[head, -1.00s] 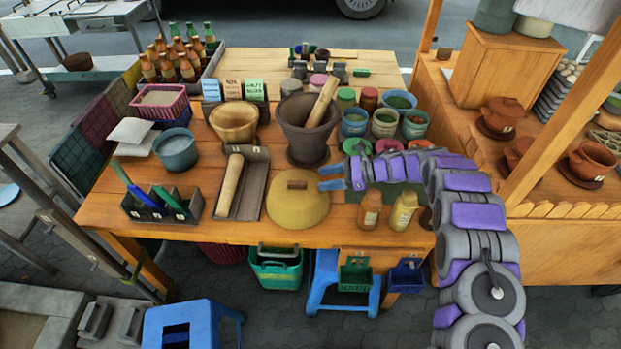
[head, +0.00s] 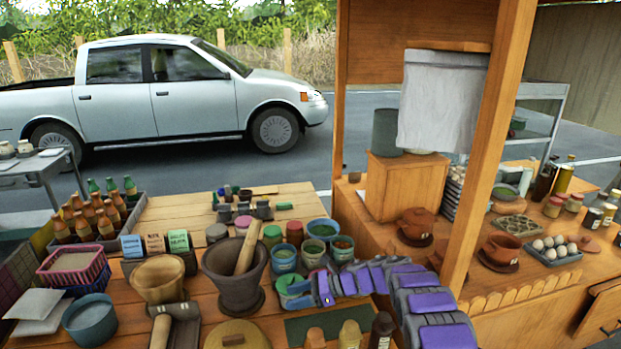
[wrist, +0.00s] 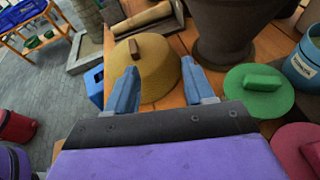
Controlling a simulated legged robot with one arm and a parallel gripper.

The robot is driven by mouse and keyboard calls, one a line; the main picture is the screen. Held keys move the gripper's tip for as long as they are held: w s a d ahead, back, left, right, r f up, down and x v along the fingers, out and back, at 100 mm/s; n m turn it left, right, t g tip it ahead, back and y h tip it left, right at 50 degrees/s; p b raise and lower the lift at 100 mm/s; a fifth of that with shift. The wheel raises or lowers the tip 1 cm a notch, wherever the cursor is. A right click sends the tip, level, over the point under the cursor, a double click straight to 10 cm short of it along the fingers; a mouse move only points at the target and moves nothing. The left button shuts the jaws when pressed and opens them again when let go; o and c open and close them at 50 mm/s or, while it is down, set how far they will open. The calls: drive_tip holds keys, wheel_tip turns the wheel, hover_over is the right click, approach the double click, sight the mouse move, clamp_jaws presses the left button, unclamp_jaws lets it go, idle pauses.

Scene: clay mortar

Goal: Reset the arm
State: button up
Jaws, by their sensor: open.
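My gripper (head: 300,292) is open and empty above the wooden table (head: 195,223), just right of the clay mortar (head: 236,281). My purple and grey arm reaches in from the lower right of the head view. In the wrist view my gripper (wrist: 160,90) has its two blue fingers spread apart. A yellow domed lid (wrist: 150,66) lies beyond and between the fingers. A wooden pestle (head: 247,247) leans in the mortar. The mortar's dark side also shows at the top of the wrist view (wrist: 237,30).
Small tubs (head: 284,259) of ingredients stand close behind my gripper. A green lid (wrist: 258,90) lies to its right in the wrist view. Bottles (head: 350,334) stand at the table's front. A wooden post (head: 490,140) rises to the right, near my arm.

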drive_tip(key=w+d+r+m+t+h, duration=0.3)
drive_tip(key=w+d+r+m+t, duration=0.3)
drive_tip(key=r+m, duration=0.25)
drive_tip(key=w+d+r+m+t+h, duration=0.35)
drive_tip(key=w+r+m+t, duration=0.35)
drive_tip(key=r, duration=0.3)
drive_tip(key=s+d+r+m+h, duration=0.4)
drive_tip(key=s+d+m+h, duration=0.1)
drive_tip(key=d+m, duration=0.4)
drive_tip(key=s+d+r+m+h, duration=0.4)
drive_tip(key=s+d+m+h, duration=0.1)
drive_tip(key=d+m, duration=0.4)
drive_tip(key=s+d+f+m+g+h, duration=0.1)
drive_tip(key=s+f+m+g, duration=0.15)
drive_tip(key=s+m, duration=0.65)
drive_tip(key=s+d+f+m+g+h, duration=0.1)
drive_tip(key=s+d+f+m+g, duration=0.2)
drive_tip(key=s, duration=1.1)
drive_tip(key=s+a+f+m+g+y, duration=0.1)
drive_tip(key=s+a, duration=0.3)
drive_tip(key=s, duration=0.6)
drive_tip(key=s+a+f+m+g+y, duration=0.2)
drive_tip(key=s+a+f+m+g, duration=0.1)
drive_tip(key=s, duration=0.7)
drive_tip(key=s+a+f+m+g+y, duration=0.1)
drive_tip(key=s+a+m+g, duration=0.3)
drive_tip(key=s, duration=0.6)
drive_tip(key=shift+s+a+f, duration=0.4)
drive_tip(key=shift+a+f, duration=0.15)
drive_tip(key=shift+a, duration=0.35)
